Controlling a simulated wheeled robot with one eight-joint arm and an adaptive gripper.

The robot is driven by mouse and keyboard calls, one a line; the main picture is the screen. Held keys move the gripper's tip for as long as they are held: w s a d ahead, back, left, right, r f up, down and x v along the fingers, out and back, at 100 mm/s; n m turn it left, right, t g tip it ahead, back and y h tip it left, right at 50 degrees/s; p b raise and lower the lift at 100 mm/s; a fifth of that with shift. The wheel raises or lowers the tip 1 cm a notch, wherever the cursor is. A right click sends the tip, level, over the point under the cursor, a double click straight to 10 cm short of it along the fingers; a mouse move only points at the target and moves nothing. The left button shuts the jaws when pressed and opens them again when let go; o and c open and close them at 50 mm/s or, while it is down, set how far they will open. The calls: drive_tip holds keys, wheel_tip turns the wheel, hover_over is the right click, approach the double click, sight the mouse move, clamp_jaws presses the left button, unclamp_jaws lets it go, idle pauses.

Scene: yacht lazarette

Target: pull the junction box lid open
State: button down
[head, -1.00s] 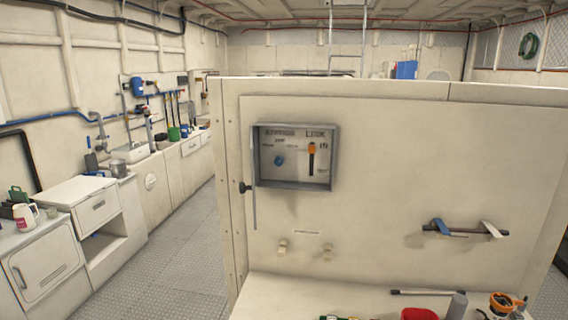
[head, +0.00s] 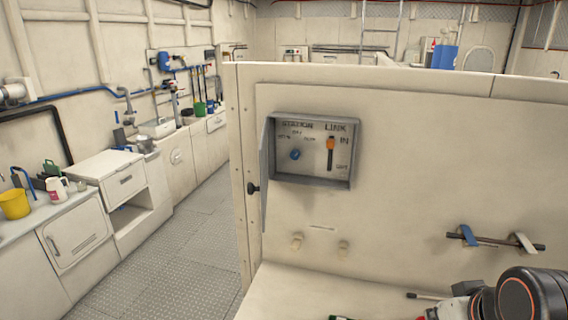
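The junction box (head: 354,158) is a grey shallow box on the cream panel. Its front is open, showing a blue knob (head: 295,154) and an orange-topped lever (head: 331,146) beneath the words "STATION" and "LINK". The lid (head: 264,172) stands swung out at the box's left side, seen nearly edge-on. A black knob (head: 253,189) sits on the lid's outer side. A dark and orange-ringed part of my arm shows at the lower right, well apart from the box and lid. My gripper cannot be made out in this view.
A bar with blue and white holders (head: 494,241) is on the panel at right. The cream ledge (head: 300,290) lies below. Open floor (head: 165,265) and a counter (head: 80,225) are at left.

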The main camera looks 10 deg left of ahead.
drive_tip(key=w+a+r+n+g+y+p, duration=0.15)
drive_tip(key=w+a+r+n+p, duration=0.3)
drive_tip(key=r+p, duration=0.5)
drive_tip(key=w+a+r+n+g+y+p, duration=0.1)
drive_tip(key=w+a+r+n+g+p, duration=0.25)
drive_tip(key=a+r+n+p, duration=0.4)
drive_tip(key=w+a+r+n+g+y+p, duration=0.15)
drive_tip(key=w+a+r+n+p, duration=0.3)
drive_tip(key=r+p, duration=0.65)
drive_tip(key=w+a+n+p, duration=0.2)
drive_tip(key=a+p, duration=0.1)
drive_tip(key=a, duration=0.3)
drive_tip(key=s+a+f+b, duration=0.1)
drive_tip(key=a+f+b, duration=0.3)
drive_tip(key=f, duration=0.5)
drive_tip(key=a+g, duration=0.1)
drive_tip(key=a, duration=0.1)
drive_tip(key=shift+s+a+f, duration=0.25)
drive_tip(key=shift+s+a, duration=0.15)
drive_tip(key=shift+b, duration=0.3)
drive_tip(key=shift+s+a, duration=0.1)
drive_tip(key=shift+a, duration=0.05)
